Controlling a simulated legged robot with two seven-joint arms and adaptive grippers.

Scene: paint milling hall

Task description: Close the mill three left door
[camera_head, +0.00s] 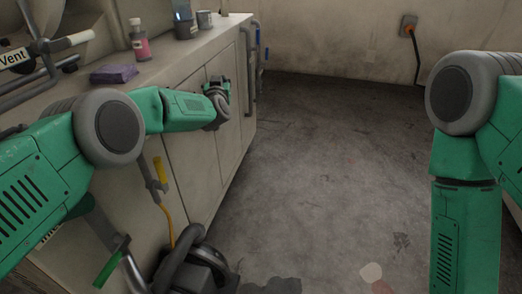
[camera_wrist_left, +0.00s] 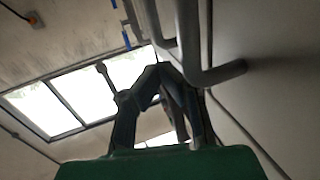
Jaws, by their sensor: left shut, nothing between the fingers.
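The white cabinet front (camera_head: 190,152) runs along the left in the head view, with upright seams between flat panels. I cannot tell which panel is the mill three left door, but no panel visibly stands ajar. A grey bar handle (camera_head: 248,72) is at the far end of the front. My left gripper (camera_head: 224,86) is in front of the far panels, short of that handle. In the left wrist view the gripper (camera_wrist_left: 165,72) is shut and empty, with a bent grey bar (camera_wrist_left: 192,45) close beside its fingertips. My right arm hangs down at the right, its gripper out of frame.
On the counter are a pink-labelled bottle (camera_head: 140,42), a purple cloth (camera_head: 114,74) and a grey mug (camera_head: 204,20). A yellow-handled lever (camera_head: 159,170) and a dark machine (camera_head: 195,268) are low at the left. The grey floor (camera_head: 325,165) is largely clear.

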